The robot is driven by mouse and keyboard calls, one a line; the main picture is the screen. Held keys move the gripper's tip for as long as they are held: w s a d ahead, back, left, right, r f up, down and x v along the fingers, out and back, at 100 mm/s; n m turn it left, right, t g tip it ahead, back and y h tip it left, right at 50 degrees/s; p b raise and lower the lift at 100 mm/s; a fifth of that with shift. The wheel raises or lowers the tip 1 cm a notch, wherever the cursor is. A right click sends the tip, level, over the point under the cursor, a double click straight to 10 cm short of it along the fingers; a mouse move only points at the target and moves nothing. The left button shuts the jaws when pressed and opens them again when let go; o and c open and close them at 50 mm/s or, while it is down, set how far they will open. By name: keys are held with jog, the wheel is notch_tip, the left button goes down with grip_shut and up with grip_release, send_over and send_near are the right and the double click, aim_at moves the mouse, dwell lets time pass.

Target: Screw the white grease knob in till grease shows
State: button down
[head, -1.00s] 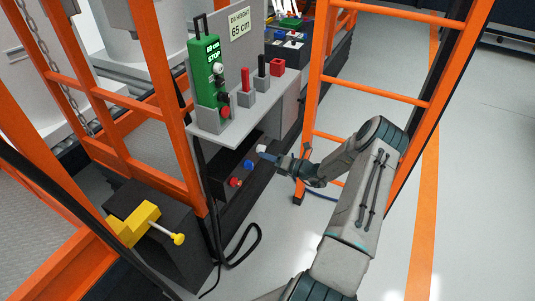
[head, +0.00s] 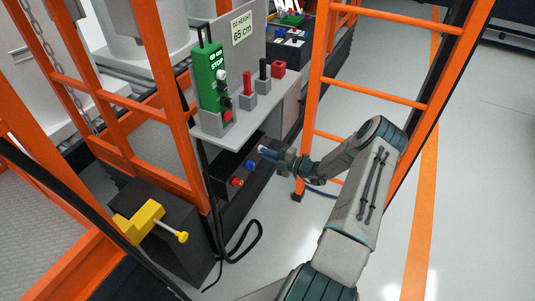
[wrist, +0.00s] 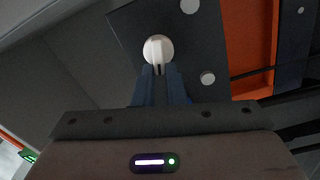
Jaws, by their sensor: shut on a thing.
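The white grease knob (wrist: 158,48) is a round white disc with a raised bar across it, on a dark panel in the wrist view. My gripper (wrist: 159,70) is shut on the knob's bar, with its blue fingers on either side. In the head view my gripper (head: 268,153) is at the dark box below the grey shelf. The knob is mostly hidden there by the fingers. A blue knob (head: 250,164) and a red knob (head: 237,182) sit on the box to the left. No grease is visible in either view.
Orange ladder rails (head: 365,93) stand behind and right of my arm. The grey shelf (head: 240,118) above carries a green control box (head: 211,80) and levers. A yellow handle (head: 140,222) is at lower left. A black cable hangs below the shelf. Floor at right is clear.

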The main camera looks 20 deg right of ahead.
jog(key=m, duration=0.2)
jog(key=m+p, duration=0.1)
jog(key=m, duration=0.1)
jog(key=shift+w+d+r+m, duration=0.1)
jog(key=shift+d+r+m, duration=0.1)
jog(key=shift+r+m, duration=0.15)
jog(key=shift+w+d+r+m, duration=0.1)
jog(key=shift+m, duration=1.05)
jog(key=shift+w+d+r+m, duration=0.1)
jog(key=shift+m, duration=1)
jog(key=c, duration=1.5)
grip_release()
jog(key=v, duration=1.4)
jog(key=shift+w, duration=0.1)
